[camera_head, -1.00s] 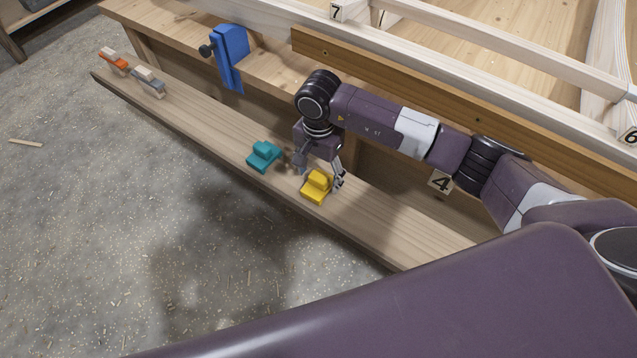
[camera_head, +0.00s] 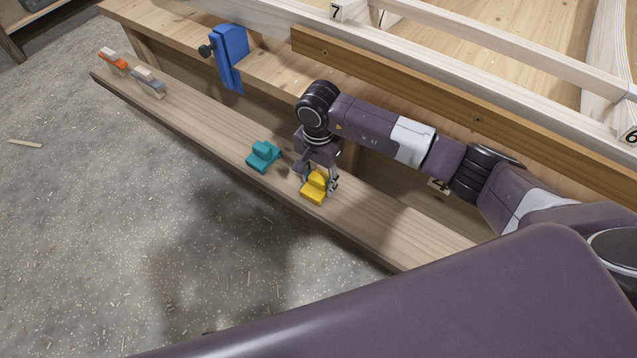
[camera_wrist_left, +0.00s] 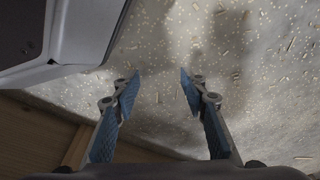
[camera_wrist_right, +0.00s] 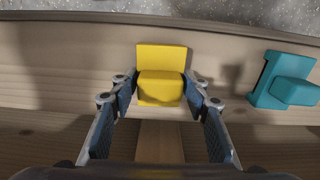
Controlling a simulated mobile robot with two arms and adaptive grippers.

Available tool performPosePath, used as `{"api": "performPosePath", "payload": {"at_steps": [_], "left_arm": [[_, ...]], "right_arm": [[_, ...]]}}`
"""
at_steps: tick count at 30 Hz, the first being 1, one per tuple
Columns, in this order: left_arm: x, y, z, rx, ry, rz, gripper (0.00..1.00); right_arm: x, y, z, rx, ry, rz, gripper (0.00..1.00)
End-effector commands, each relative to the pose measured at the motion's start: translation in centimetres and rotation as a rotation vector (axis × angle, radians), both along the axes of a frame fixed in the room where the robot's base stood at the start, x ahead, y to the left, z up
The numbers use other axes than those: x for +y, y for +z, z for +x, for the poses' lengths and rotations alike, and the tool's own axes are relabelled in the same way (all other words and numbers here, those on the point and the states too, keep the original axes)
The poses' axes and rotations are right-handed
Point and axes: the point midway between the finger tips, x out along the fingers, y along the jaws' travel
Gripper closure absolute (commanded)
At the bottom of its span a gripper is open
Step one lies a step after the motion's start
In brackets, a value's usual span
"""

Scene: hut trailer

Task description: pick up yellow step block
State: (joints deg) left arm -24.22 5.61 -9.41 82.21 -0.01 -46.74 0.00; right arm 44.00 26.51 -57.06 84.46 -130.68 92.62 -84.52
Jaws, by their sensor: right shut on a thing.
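The yellow step block (camera_head: 315,188) rests on the wooden ledge (camera_head: 385,226), its lower step towards the ledge's front edge. My right gripper (camera_head: 319,183) reaches down over it and is shut on its taller part. In the right wrist view the yellow block (camera_wrist_right: 161,59) sits between the two fingers of my right gripper (camera_wrist_right: 160,94), with a pad at each side. My left gripper (camera_wrist_left: 160,90) shows only in its own wrist view; its fingers are apart and empty above the speckled floor.
A teal step block (camera_head: 263,156) lies just left of the yellow one; it also shows in the right wrist view (camera_wrist_right: 286,80). An orange clamp (camera_head: 114,61) and a grey one (camera_head: 148,81) lie farther left. A blue tool (camera_head: 230,57) hangs at the bench edge.

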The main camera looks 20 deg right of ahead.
Motion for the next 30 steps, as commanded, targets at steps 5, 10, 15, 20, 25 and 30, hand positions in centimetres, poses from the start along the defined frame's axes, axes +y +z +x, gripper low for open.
{"api": "performPosePath", "payload": {"at_steps": [5,10,15,20,25,30], "left_arm": [[0.0,0.0,-0.1,0.001,0.000,0.000,0.60],[0.0,-0.1,-0.2,-0.004,-0.001,-0.001,0.60],[0.2,-1.1,-1.4,0.010,-0.003,0.001,0.60],[0.2,-1.8,-2.0,0.017,-0.006,0.001,0.60],[0.3,-2.0,-1.7,0.014,-0.007,0.002,0.60],[0.2,-1.8,-1.2,0.006,-0.007,0.001,0.60]], "right_arm": [[0.0,0.2,0.1,-0.001,0.000,0.000,0.89],[0.0,2.5,0.2,-0.005,0.001,0.000,0.89],[0.0,6.0,0.2,-0.006,0.001,0.000,0.89],[0.0,8.6,0.1,-0.003,0.001,-0.001,0.89],[0.0,9.9,0.0,-0.001,0.000,0.000,0.89],[0.0,10.1,0.0,-0.001,0.000,-0.001,0.89]]}}
